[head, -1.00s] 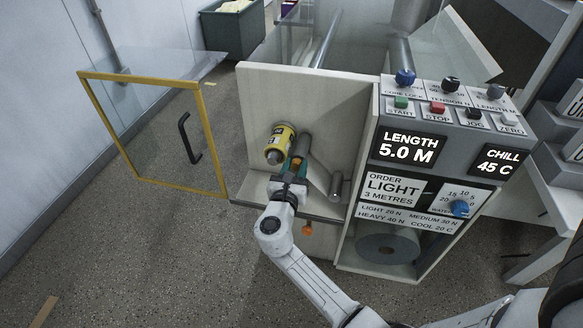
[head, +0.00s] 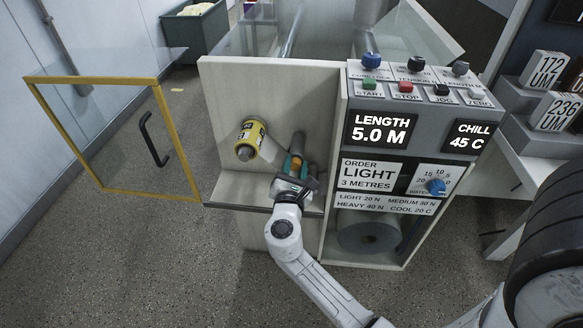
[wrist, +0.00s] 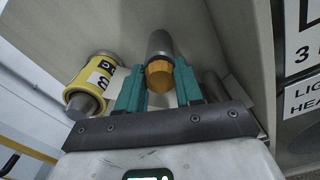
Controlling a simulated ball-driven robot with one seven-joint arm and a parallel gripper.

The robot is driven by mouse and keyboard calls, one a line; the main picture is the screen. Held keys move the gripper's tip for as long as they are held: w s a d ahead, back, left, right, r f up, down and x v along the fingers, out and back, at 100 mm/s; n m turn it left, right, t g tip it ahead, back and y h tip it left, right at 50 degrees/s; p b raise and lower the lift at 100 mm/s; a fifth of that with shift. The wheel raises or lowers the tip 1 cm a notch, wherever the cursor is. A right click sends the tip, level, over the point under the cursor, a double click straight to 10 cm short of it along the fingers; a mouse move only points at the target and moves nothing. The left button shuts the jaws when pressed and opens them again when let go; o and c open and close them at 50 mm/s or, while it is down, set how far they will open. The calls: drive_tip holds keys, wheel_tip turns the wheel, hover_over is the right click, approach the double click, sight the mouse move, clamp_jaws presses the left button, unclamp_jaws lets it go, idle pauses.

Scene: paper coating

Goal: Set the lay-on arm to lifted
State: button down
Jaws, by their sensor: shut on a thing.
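My gripper (head: 293,165) is inside the pale-walled bay at the left of the machine. Its teal fingers sit on either side of the orange end (wrist: 160,75) of a grey cylinder (wrist: 158,45), and it is shut on that end. This orange-ended cylinder appears to be the lay-on arm's roller and grip; its mount is hidden behind the gripper. A yellow roll (head: 250,138) with a grey core sticks out of the back wall to the left, and also shows in the wrist view (wrist: 92,82). A gap separates it from the grey cylinder, with a pale strip between.
A yellow-framed clear door (head: 110,190) with a black handle (head: 154,140) stands open at the left. The control panel (head: 415,90) with buttons and displays is at the right. A grey roll (head: 368,232) sits in the lower compartment. Floor at front left is clear.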

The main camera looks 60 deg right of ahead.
drive_tip(key=c, duration=1)
unclamp_jaws()
drive_tip(key=shift+a, duration=0.1)
drive_tip(key=v, duration=1)
drive_tip(key=shift+s+a, duration=0.2)
drive_tip(key=shift+a, duration=0.15)
drive_tip(key=s+f+m+g+y+p, duration=0.35)
drive_tip(key=s+m+y, duration=0.35)
drive_tip(key=m, duration=0.4)
drive_tip(key=s+a+m+y+p, duration=0.1)
drive_tip(key=a+m+y, duration=0.1)
drive_tip(key=a+y, duration=0.1)
drive_tip(key=s+a+m+g+y+p, duration=0.1)
drive_tip(key=s+a+m+y+p, duration=0.1)
drive_tip(key=a, duration=0.4)
drive_tip(key=s+a+m+y+p, duration=0.1)
drive_tip(key=s+a+m+y, duration=0.1)
drive_tip(key=a+m+y, duration=0.1)
drive_tip(key=shift+s+a+f+g+y, duration=0.1)
drive_tip(key=shift+a+g+y, duration=0.1)
drive_tip(key=shift+a+y, duration=0.25)
drive_tip(key=shift+a+f+g+y, duration=0.1)
drive_tip(key=shift+a+g+y, duration=0.05)
drive_tip(key=shift+a+y, duration=0.25)
